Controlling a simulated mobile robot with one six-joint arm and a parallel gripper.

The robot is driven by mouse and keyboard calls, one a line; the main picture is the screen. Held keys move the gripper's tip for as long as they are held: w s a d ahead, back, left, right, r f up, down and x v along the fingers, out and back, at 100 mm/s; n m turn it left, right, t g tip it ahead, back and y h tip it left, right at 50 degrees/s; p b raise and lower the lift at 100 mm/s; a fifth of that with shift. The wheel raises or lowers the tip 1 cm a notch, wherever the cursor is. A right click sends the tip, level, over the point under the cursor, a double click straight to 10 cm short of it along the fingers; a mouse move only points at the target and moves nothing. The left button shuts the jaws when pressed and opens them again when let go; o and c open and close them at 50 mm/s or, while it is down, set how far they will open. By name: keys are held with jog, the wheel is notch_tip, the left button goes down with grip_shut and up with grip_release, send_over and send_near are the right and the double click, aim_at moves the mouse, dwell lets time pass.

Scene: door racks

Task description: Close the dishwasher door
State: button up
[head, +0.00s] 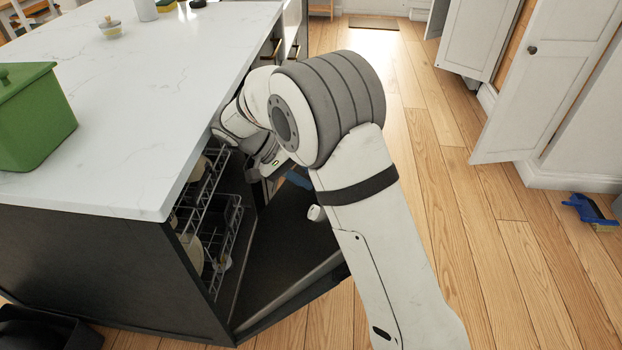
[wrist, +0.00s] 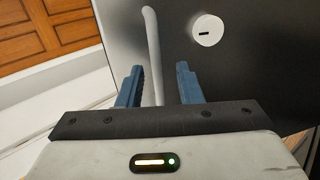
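The dishwasher door (head: 285,238) is open, leaning out from the dark island front with its dark inner face showing. A pale round part (head: 316,213) sits on that face; it also shows as a slotted disc in the wrist view (wrist: 207,30). The dishwasher rack (head: 208,205) is visible inside the opening, with dishes in it. My gripper (head: 298,179) is over the inner side of the door, partly hidden by my arm. In the wrist view my gripper (wrist: 160,70) has its blue fingers apart and pointing at the dark face; contact cannot be told.
The white countertop (head: 150,110) overhangs the dishwasher, with a green box (head: 35,115) at its left. Open wood floor (head: 480,230) lies to the right. A white cabinet door (head: 535,90) stands open there, and a blue dustpan (head: 588,212) lies on the floor.

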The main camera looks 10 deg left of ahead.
notch_tip(320, 180, up, 9)
jog(key=p, duration=0.1)
dwell(0.3)
